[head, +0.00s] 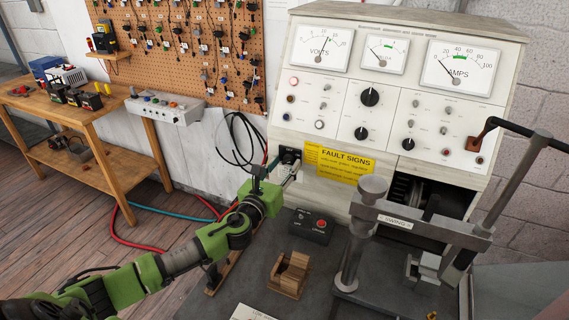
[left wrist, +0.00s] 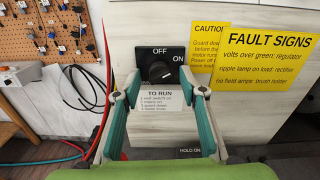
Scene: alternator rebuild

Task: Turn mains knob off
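The mains knob (left wrist: 160,72) is a round black knob on a black plate marked OFF at the top and ON at the right. Its exact pointer direction is hard to make out. In the head view the knob's black plate (head: 289,155) sits low on the left of the cream test bench, partly hidden by my gripper. My left gripper (head: 289,173) reaches up in front of it. In the left wrist view its two green fingers are apart, with their tips on either side of the knob; I cannot tell whether they touch it. My right gripper is not in view.
A yellow fault signs card (head: 338,161) is right of the knob. A paper TO RUN label (left wrist: 169,97) is below it. Black cables (head: 241,140) hang to its left. A small box with a red button (head: 321,223) and a metal clamp frame (head: 365,220) stand nearby.

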